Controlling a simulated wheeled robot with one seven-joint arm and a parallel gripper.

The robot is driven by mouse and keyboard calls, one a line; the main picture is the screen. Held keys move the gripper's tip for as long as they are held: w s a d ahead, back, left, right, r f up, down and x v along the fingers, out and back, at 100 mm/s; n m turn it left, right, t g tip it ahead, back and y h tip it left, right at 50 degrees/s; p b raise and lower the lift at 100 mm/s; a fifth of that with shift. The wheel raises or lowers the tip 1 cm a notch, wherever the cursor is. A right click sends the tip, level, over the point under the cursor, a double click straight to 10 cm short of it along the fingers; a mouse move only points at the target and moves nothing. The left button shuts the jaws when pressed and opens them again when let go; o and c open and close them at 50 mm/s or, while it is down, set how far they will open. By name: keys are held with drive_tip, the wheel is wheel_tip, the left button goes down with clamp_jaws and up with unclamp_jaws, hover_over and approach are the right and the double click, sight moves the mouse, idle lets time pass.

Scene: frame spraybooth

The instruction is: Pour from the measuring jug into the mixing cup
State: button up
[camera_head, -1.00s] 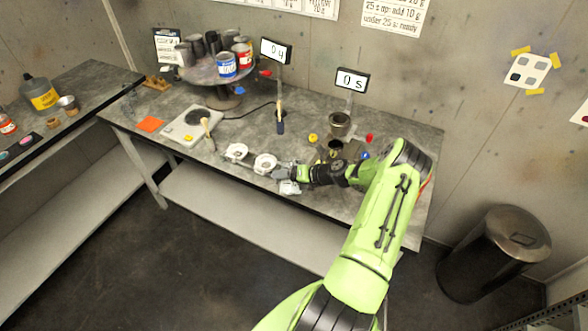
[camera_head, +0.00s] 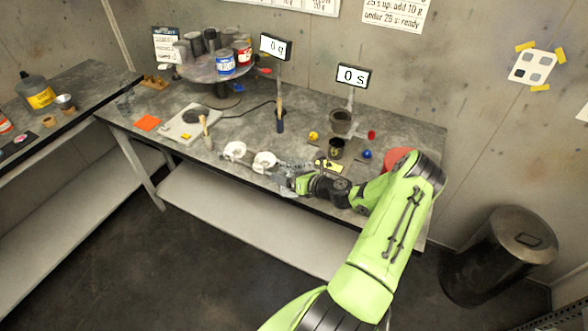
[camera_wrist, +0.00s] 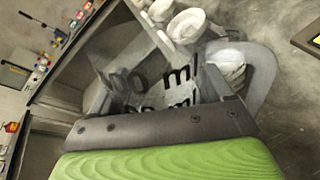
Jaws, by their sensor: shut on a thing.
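My gripper (camera_head: 300,184) is shut on the clear measuring jug (camera_head: 289,171) near the front edge of the bench. In the wrist view the jug (camera_wrist: 150,78) fills the space beyond my gripper's grey edge, with black "ml" markings and a looped handle at the right. Its contents are hard to make out. A dark open cup (camera_head: 336,148) stands on the bench behind and right of my gripper. A metal cup (camera_head: 341,121) sits behind it at a stand. I cannot tell for sure which cup is the mixing cup.
Two white cup-like items (camera_head: 264,162) stand left of the jug. A paint-can turntable (camera_head: 217,72) stands at the back. Small coloured caps lie around the dark cup. A bin (camera_head: 497,255) stands right on the floor.

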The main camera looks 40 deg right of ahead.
drive_tip(key=shift+s+a+f+n+t+b, duration=0.1)
drive_tip(key=shift+f+n+t+b, duration=0.05)
drive_tip(key=shift+n+t+b, duration=0.2)
drive_tip(key=shift+r, duration=0.2)
drive_tip(key=shift+f+n+t+b, duration=0.25)
drive_tip(key=shift+f+b, duration=0.1)
drive_tip(key=shift+b, duration=0.35)
drive_tip(key=b, duration=0.1)
drive_tip(key=n+t+b, duration=0.1)
drive_tip(key=b, duration=0.1)
drive_tip(key=shift+s+a+f+h, duration=0.2)
drive_tip(key=shift+f+h, duration=0.1)
drive_tip(key=shift+f, duration=0.1)
drive_tip(key=shift+f+n+t+b, duration=0.1)
drive_tip(key=shift+n+t+b, duration=0.25)
drive_tip(key=shift+b, duration=0.65)
drive_tip(key=shift+a+r, duration=0.1)
drive_tip(key=shift+r, duration=0.1)
